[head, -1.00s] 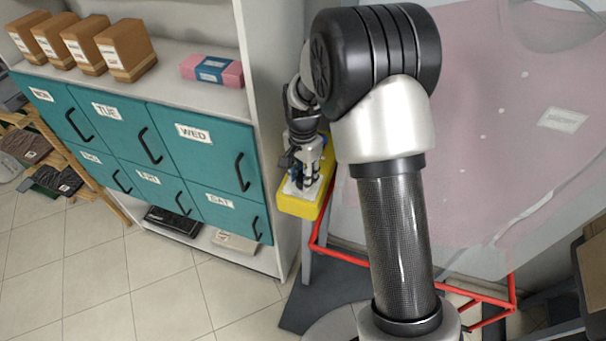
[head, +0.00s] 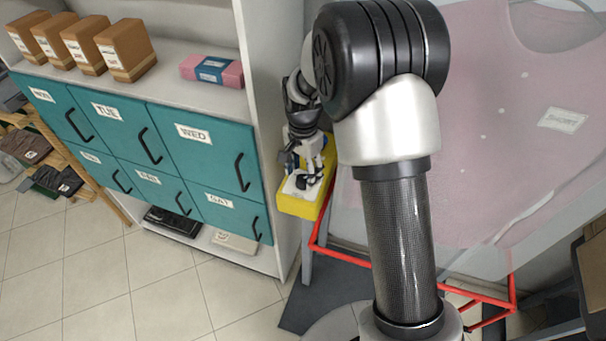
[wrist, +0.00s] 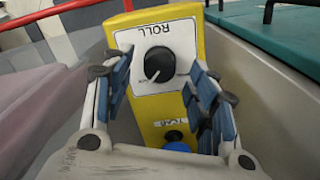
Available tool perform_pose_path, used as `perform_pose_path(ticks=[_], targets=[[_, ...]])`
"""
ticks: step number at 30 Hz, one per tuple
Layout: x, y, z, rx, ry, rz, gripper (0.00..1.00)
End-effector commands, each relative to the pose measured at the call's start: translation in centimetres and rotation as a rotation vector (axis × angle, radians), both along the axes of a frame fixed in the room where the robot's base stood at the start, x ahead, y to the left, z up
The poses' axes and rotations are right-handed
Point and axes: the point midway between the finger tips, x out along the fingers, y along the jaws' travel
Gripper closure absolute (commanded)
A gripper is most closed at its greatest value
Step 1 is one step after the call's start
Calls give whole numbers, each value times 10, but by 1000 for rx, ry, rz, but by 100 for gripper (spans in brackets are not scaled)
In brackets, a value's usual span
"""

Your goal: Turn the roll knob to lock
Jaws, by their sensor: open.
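The yellow control box (head: 297,207) stands beside the shelf unit in the head view. In the wrist view, its yellow body (wrist: 148,108) carries a white plate (wrist: 183,37) marked ROLL, seen upside down. The round black roll knob (wrist: 160,64) is on this plate, with a light mark toward its lower left. My gripper (wrist: 160,75) is open, with one blue-padded finger on each side of the knob in the picture. I cannot tell whether either finger touches it. In the head view my gripper (head: 309,172) is over the box and hides the knob.
A blue button (wrist: 177,146) and a second label (wrist: 171,123) are lower on the box. Teal drawers (head: 205,150) stand close on the left. A red frame (head: 345,255) and a pink garment under clear film (head: 480,130) are on the right.

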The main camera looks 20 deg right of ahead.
Motion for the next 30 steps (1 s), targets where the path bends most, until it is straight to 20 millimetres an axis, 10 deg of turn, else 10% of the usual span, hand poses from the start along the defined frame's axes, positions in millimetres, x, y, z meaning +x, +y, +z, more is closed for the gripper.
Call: perform_pose_path(ticks=[15,30], targets=[[1,0,96,0,-4,0,47],[0,0,103,0,0,0,47]])
